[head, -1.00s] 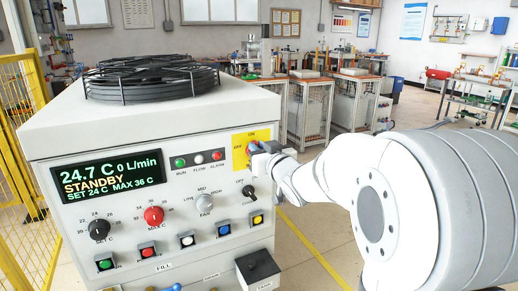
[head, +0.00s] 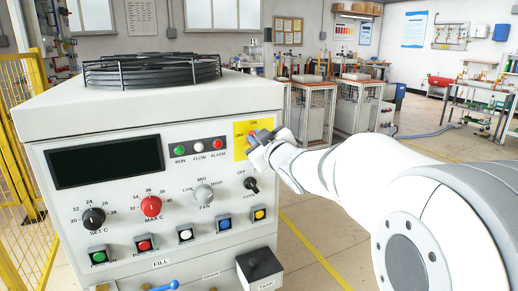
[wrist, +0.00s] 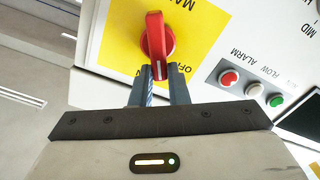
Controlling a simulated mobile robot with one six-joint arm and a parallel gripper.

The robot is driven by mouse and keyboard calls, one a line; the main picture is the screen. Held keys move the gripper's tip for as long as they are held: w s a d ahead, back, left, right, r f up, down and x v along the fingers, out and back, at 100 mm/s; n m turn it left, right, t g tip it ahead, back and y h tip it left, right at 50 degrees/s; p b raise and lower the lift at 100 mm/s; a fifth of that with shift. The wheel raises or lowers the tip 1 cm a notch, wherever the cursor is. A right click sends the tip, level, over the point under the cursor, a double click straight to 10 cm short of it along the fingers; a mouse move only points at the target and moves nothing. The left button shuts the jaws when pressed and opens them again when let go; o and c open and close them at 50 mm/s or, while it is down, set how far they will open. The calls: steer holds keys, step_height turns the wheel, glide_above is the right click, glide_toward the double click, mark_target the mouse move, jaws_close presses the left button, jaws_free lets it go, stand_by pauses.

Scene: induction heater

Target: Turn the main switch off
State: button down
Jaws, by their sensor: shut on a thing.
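The main switch is a red rotary handle (wrist: 155,38) on a yellow plate (head: 241,133) at the right of the machine's front panel. In the head view the plate carries the words ON at the top and OFF at the left. The handle is largely hidden there, with a bit of red showing beside the gripper tips. My gripper (head: 259,137) is at the plate. In the wrist view my gripper (wrist: 161,72) is shut on the lower end of the red handle, one finger on each side. The machine's display (head: 104,160) is dark.
Below the plate are a black COOL toggle (head: 251,185), a grey fan knob (head: 203,194) and several push buttons. Indicator lamps (head: 199,145) sit left of the plate. A yellow fence (head: 22,150) stands at far left. Floor right of the machine is open.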

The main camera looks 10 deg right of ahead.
steer(key=n+b, duration=0.1)
steer(key=n, duration=0.1)
steer(key=n+b, duration=0.2)
steer(key=a+f+n+b, duration=0.1)
steer(key=b, duration=0.1)
steer(key=shift+s+n, duration=0.1)
steer(key=shift+n, duration=0.3)
stand_by(0.3)
steer(key=c, duration=1.4)
jaws_free()
steer(key=p+v, duration=0.1)
steer(key=v, duration=0.7)
steer(key=shift+p, duration=0.4)
